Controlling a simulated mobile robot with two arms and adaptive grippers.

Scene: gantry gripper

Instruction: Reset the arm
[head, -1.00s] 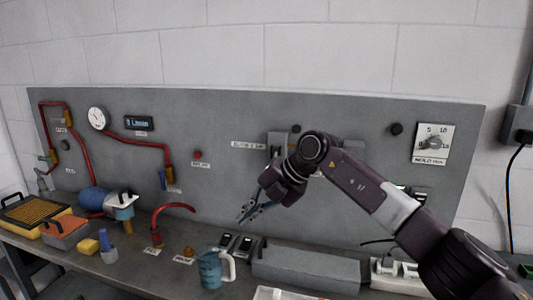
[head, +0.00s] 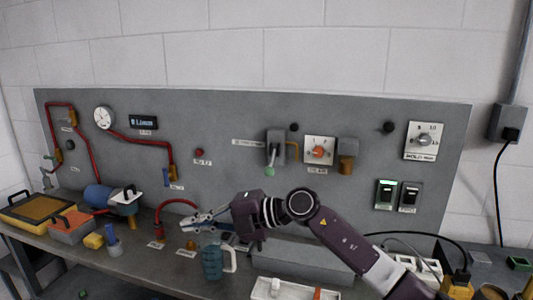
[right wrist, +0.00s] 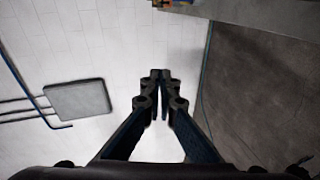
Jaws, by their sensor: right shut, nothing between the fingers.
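My right arm comes in from the lower right of the head view. My right gripper (head: 190,223) is low over the bench, pointing left, above and beside the blue mug (head: 211,262) with the pale handle. Its fingers are together with nothing between them. In the right wrist view the fingertips (right wrist: 160,76) meet in front of a pale tiled surface. My left gripper is not in the head view.
A grey panel (head: 240,120) with a gauge (head: 104,118), red pipes, a lever (head: 271,160) and a dial (head: 420,141) stands behind the bench. A white tray (head: 262,293), a grey block and a red hose (head: 176,203) lie close around the gripper. The space before the upper panel is clear.

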